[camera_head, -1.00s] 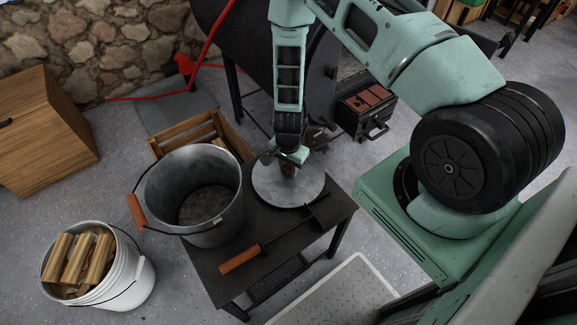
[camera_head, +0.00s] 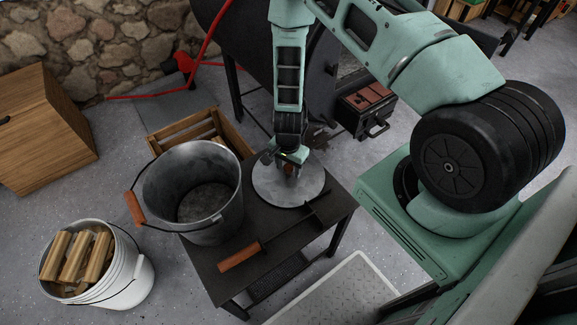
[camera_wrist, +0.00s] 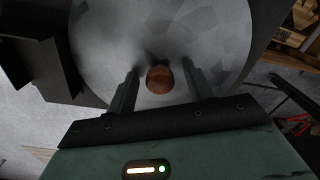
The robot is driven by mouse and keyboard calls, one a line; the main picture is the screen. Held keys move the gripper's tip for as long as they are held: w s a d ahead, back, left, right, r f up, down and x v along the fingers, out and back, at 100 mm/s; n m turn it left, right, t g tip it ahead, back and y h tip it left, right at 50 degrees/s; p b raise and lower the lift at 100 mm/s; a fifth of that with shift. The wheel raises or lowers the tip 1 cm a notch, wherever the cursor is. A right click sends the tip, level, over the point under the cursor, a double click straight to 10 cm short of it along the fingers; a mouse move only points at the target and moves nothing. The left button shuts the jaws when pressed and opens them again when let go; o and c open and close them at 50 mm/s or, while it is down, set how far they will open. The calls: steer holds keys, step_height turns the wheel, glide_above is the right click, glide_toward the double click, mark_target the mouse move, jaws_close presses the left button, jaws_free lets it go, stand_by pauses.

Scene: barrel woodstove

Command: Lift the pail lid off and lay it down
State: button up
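The round grey metal lid (camera_head: 268,190) lies on the dark table, to the right of the open metal pail (camera_head: 222,222). In the wrist view the lid (camera_wrist: 105,45) fills much of the picture, with its round wooden knob (camera_wrist: 159,79) near the middle. My gripper (camera_head: 289,172) is over the lid. In the wrist view its two fingers (camera_wrist: 160,86) stand apart on either side of the knob, with a gap on each side. The pail's inside looks empty, and its handle with a wooden grip hangs to the left.
A long tool with a wooden handle (camera_head: 240,257) lies along the table's (camera_head: 215,283) front. A white bucket of split wood (camera_head: 125,285) stands on the floor at left. A wooden crate (camera_head: 160,142) is behind the pail. The black stove (camera_head: 250,45) stands behind.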

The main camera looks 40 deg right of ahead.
step_height(320, 180, up, 17)
steer(key=p, duration=0.1)
steer(key=shift+r+p, duration=0.2)
steer(key=shift+p, duration=0.1)
stand_by(0.4)
steer(key=shift+a+r, duration=0.1)
